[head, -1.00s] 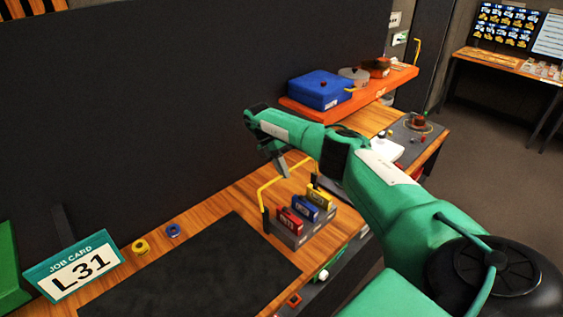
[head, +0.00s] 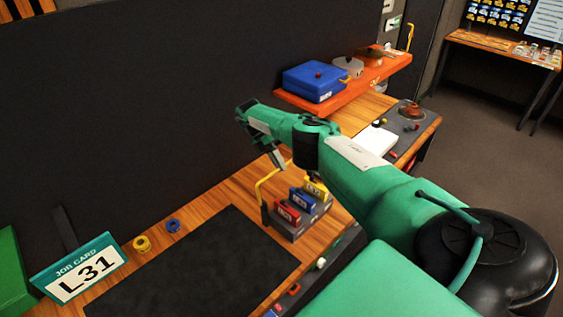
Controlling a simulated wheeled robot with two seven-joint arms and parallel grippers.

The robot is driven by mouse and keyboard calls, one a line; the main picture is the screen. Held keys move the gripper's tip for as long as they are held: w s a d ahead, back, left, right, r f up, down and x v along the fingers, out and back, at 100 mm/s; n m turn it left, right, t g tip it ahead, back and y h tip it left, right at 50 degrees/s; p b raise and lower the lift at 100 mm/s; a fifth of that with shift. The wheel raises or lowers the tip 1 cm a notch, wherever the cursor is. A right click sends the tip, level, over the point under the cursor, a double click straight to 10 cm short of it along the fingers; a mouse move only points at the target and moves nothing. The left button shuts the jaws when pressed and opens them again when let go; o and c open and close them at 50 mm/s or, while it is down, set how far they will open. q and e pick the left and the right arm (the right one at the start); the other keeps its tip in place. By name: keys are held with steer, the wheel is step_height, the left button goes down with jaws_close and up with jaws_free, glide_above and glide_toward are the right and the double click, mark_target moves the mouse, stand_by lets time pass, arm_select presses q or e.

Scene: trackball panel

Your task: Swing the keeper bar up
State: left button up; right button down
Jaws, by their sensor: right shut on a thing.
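The keeper bar (head: 259,192) is a thin yellow bar at a dark grey rack (head: 287,234). Its near leg stands up from the rack's left end, and its crosspiece runs toward my right gripper (head: 279,162). The rack holds a red module (head: 287,212), a blue module (head: 302,199) and a yellow module (head: 316,188) in a row. My right gripper points down above the rack and is shut on the keeper bar's crosspiece. The far part of the bar is hard to see by the gripper. My left gripper is out of view.
A dark mat (head: 195,270) lies left of the rack. A job card (head: 77,270) reading L31, a yellow ring (head: 141,244) and a blue ring (head: 173,226) are farther left. A dark panel (head: 120,110) rises behind. An orange shelf (head: 345,87) holds a blue box (head: 314,80).

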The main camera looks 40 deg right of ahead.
steer(key=c, duration=2)
jaws_free()
steer(key=shift+w+a+f, duration=0.2)
steer(key=shift+w+a, duration=0.15)
steer(key=o, duration=0.4)
steer(key=shift+w+f, duration=0.15)
steer(key=shift+w, duration=0.15)
steer(key=shift+o, duration=0.8)
steer(key=shift+w+f, duration=0.3)
steer(key=shift+w, duration=0.25)
steer(key=shift+s+r, duration=0.2)
steer(key=shift+s, duration=0.15)
steer(key=shift+c, duration=0.4)
steer(key=shift+d+f, duration=0.1)
steer(key=shift+f, duration=0.05)
steer(key=shift+d, duration=0.1)
